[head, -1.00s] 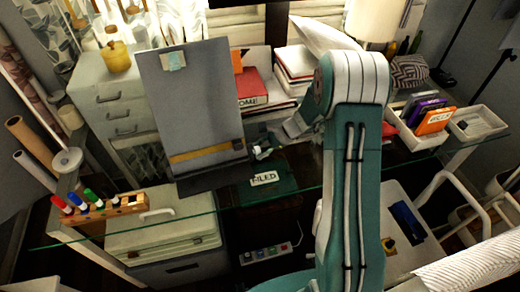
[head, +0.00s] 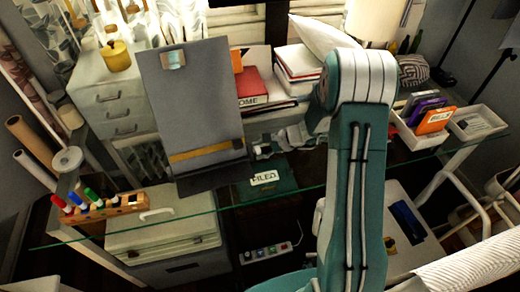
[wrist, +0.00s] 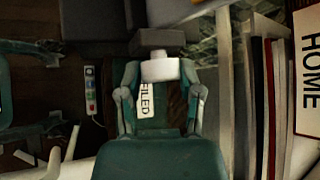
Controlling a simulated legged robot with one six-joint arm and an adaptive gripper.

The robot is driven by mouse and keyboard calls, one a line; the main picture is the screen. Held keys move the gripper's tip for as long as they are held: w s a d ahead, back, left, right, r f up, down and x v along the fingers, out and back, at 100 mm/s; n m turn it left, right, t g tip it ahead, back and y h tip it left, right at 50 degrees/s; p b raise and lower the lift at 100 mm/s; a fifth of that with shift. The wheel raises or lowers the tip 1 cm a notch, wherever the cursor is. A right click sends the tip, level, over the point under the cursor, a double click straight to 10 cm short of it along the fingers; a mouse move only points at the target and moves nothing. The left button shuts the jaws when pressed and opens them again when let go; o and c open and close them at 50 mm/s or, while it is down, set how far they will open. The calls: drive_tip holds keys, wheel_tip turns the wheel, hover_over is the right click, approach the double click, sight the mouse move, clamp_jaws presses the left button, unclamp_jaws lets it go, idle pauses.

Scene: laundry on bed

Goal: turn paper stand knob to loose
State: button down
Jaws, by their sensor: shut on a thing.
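The paper stand (head: 195,105) is an upright grey board with a clip at its top and a tan strip (head: 205,152) near its bottom, on the glass desk. Its knob (wrist: 160,69) is a pale, short cylinder in front of a dark block (wrist: 157,40) in the wrist view. My gripper (wrist: 160,74) has one fingertip on each side of the knob and is shut on it. In the head view my gripper (head: 260,148) is at the board's lower right edge; the knob is small and mostly hidden there.
A green box labelled FILED (head: 278,180) lies just below my gripper. A marker block (head: 105,207) is at the left end of the glass desk (head: 220,206). Trays (head: 475,122) stand at the right.

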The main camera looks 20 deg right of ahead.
drive_tip(key=shift+c, duration=1.3)
unclamp_jaws()
drive_tip(key=v, duration=1.2)
